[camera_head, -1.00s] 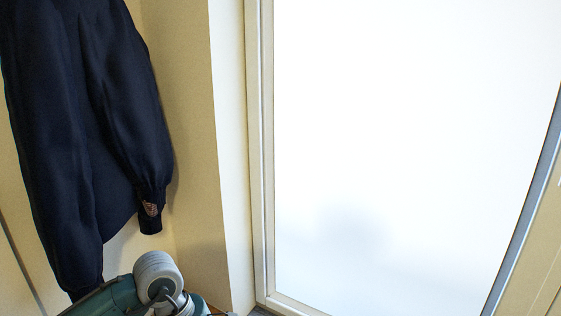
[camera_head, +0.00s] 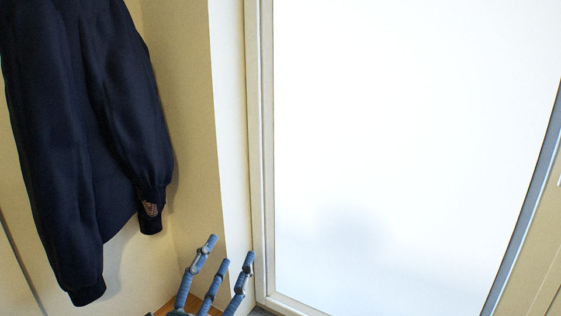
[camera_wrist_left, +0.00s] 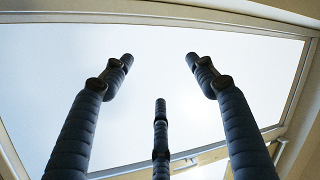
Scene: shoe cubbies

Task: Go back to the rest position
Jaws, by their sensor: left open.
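My left gripper (camera_head: 222,268) shows at the bottom of the head view, left of centre. Its blue-grey jointed fingers point up, spread apart, with nothing between them. In the left wrist view the open fingers (camera_wrist_left: 160,85) reach up towards a bright glass pane. They look empty there too. My right gripper is in neither view.
A dark navy jacket (camera_head: 85,140) hangs on the left wall, above and left of my left gripper. A tall, bright frosted glass pane (camera_head: 410,150) in a cream frame fills the right. A small orange-brown surface (camera_head: 172,306) shows at the bottom edge.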

